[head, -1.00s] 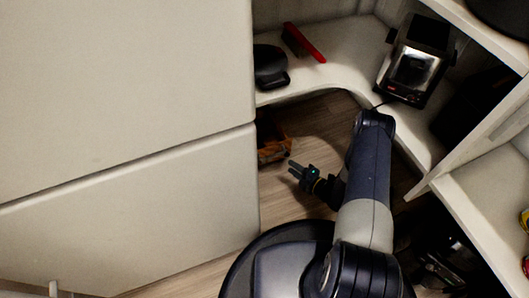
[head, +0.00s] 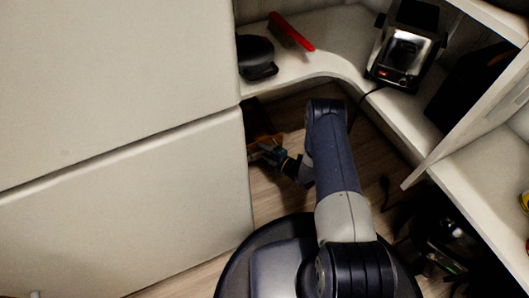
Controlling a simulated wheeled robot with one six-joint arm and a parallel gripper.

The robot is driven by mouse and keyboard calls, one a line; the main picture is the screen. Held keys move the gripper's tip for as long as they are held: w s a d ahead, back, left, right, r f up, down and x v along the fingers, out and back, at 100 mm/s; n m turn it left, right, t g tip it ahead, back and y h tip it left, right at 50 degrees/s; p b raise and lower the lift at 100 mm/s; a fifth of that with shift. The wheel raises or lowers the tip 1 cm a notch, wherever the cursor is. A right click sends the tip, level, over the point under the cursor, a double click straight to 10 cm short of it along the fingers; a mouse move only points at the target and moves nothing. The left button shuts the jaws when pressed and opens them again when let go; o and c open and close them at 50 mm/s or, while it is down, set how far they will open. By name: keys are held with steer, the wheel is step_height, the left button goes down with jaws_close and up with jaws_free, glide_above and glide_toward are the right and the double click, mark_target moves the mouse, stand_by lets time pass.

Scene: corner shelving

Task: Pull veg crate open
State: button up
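The veg crate (head: 263,133), brown-orange, shows as a small part in the head view, low under the corner shelf and beside the white cabinet's edge. The cabinet hides its left part. My gripper (head: 259,150) is at the crate's near side, its fingertips overlapping the crate in the picture. The fingers are small and dark, so I cannot tell whether they are open or shut, or whether they touch the crate.
The white cabinet (head: 120,200) fills the left side. The corner shelf (head: 335,62) above holds a toaster (head: 405,45), a black appliance (head: 256,57) and a red-handled item (head: 291,32). White shelving (head: 490,180) stands on the right. Some wooden floor (head: 285,195) is clear.

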jaws_close()
stand_by(0.3)
stand_by(0.3)
